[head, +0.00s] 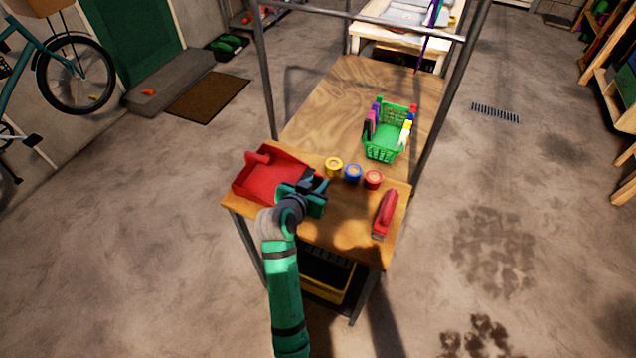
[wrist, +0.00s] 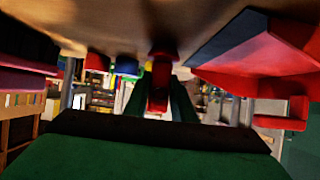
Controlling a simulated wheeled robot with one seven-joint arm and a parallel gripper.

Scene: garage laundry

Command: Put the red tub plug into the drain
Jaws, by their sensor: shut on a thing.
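My gripper (head: 312,192) is over the front part of the wooden table, just right of a red dustpan-like scoop. In the wrist view its green fingers (wrist: 158,100) are shut on a small red thing with a narrow stem and wider top, which looks like the red tub plug (wrist: 160,78). It is close to the tabletop; I cannot tell if it touches. A drain cannot be made out for certain; a white basin-like top (head: 412,12) stands at the far back, and a floor grate (head: 495,112) lies at right.
The table (head: 335,95) holds the red scoop (head: 258,160), yellow (head: 334,166), blue (head: 353,172) and red (head: 373,179) round tins, a red brush-like tool (head: 386,212) and a green basket (head: 384,145). Metal posts (head: 448,95) frame the table. Floor at right is open.

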